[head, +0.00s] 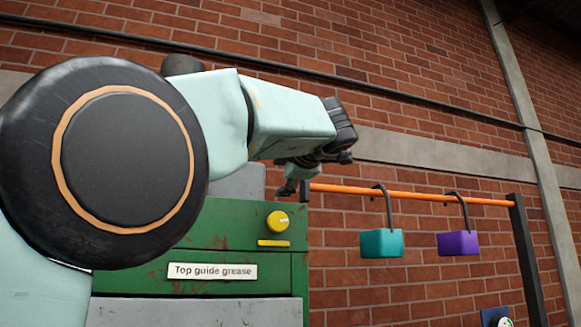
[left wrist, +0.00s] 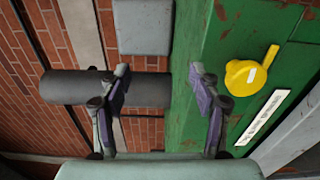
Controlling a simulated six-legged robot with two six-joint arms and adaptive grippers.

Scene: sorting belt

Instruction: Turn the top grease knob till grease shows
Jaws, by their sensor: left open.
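The yellow grease knob (head: 278,221), with a pale mark on its face, sits on the green housing (head: 225,222). A yellow bar (head: 273,243) shows just below it in the head view. The white "Top guide grease" label (head: 212,271) is lower down. In the left wrist view the knob (left wrist: 243,77) lies right of both fingers, outside the jaws. My left gripper (head: 296,188) is above and slightly right of the knob in the head view, apart from it. Its jaws (left wrist: 158,75) are open, with nothing gripped. My right gripper is out of view.
An orange rail (head: 420,194) runs right from near my left gripper, with a teal block (head: 381,244) and a purple block (head: 458,243) hanging from it. A dark grey cylinder (left wrist: 70,87) shows behind the fingers. A brick wall stands behind.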

